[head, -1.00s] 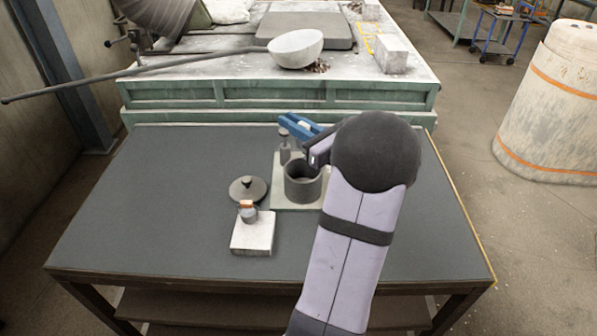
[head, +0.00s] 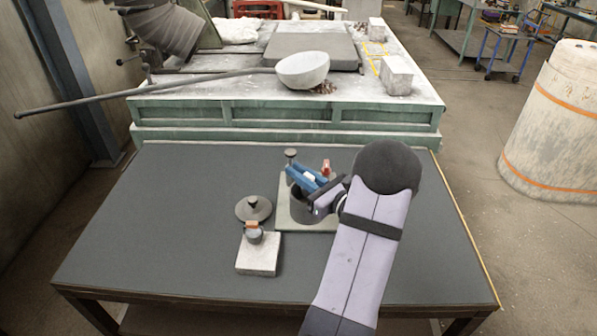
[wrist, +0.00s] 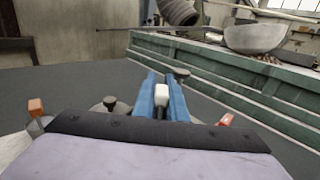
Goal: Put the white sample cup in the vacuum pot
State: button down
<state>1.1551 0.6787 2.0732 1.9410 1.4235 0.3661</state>
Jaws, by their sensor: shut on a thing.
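My gripper (head: 306,176) has blue fingers and is shut on the white sample cup (wrist: 162,94). In the head view only a small white patch of the cup (head: 309,176) shows between the fingers. The vacuum pot (head: 300,208) is a dark grey open cylinder on a pale base plate (head: 290,222). The gripper is above the pot's rear rim, and my wrist hides much of its opening. I cannot tell whether the cup is inside the rim. The grey knobbed lid (head: 250,209) lies on the table, left of the pot.
A pale block (head: 258,258) with a small grey piece and orange handle (head: 252,229) stands in front of the lid. A dark post (head: 290,156) and an orange-red handle (head: 325,166) stand behind the pot. The table's left side is clear.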

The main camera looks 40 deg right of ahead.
jog(key=shift+f, duration=0.15)
jog(key=shift+f+b, duration=0.45)
jog(key=shift+b, duration=0.1)
jog(key=shift+f, duration=0.15)
jog(key=c, duration=1.8)
grip_release()
jog(key=s+r+b, duration=0.1)
jog(key=s+b, duration=0.1)
jog(key=s, duration=1)
jog(key=shift+r, duration=0.15)
